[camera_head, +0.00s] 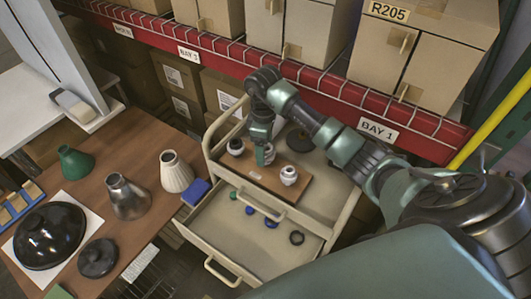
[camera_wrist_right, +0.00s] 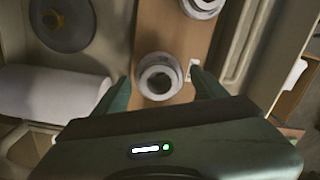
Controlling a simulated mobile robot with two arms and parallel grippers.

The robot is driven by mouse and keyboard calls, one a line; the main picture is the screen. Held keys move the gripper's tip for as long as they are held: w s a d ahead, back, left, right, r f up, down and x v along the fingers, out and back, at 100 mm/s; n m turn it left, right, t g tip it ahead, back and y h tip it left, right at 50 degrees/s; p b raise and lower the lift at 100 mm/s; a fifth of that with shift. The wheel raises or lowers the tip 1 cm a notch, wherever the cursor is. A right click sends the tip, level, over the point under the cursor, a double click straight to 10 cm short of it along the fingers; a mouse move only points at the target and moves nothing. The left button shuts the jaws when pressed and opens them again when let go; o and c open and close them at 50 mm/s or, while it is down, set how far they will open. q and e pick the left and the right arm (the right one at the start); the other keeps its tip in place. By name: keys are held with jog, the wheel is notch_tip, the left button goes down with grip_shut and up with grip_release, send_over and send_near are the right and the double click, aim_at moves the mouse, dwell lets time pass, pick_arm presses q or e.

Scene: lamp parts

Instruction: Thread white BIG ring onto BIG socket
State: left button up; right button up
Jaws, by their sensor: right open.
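A brown board (camera_head: 279,190) on the cart's upper tray carries pale round socket parts. One white part (camera_head: 289,175) stands near its right end, and another (camera_head: 235,146) near its left end. My right gripper (camera_head: 265,158) points down over the board's middle. In the right wrist view its open fingers (camera_wrist_right: 163,90) stand either side of a pale round part (camera_wrist_right: 160,77) with a dark hollow centre, with a gap at each side. I cannot tell whether this is the white big ring, the big socket, or both together. My left gripper is out of view.
A dark disc (camera_head: 300,140) lies beside the board. The cart's lower drawer (camera_head: 225,243) holds small green and blue rings and a dark ring (camera_head: 297,238). A wooden table (camera_head: 140,215) at left holds lampshades and dark bases. A red rack beam (camera_head: 300,80) runs behind.

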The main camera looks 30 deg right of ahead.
jog(key=shift+n, duration=1.1)
jog(key=shift+f+n+b, duration=0.1)
jog(key=shift+n+b, duration=0.3)
jog(key=shift+n, duration=0.7)
jog(key=n+b, duration=0.1)
jog(key=n, duration=0.3)
jog(key=shift+n, duration=0.4)
jog(key=shift+c, duration=0.3)
grip_shut()
jog(key=shift+s+m+p, duration=0.1)
jog(key=shift+m+p, duration=0.35)
jog(key=shift+m, duration=0.45)
jog(key=m+p, duration=0.1)
jog(key=m, duration=0.2)
jog(key=shift+m, duration=1.1)
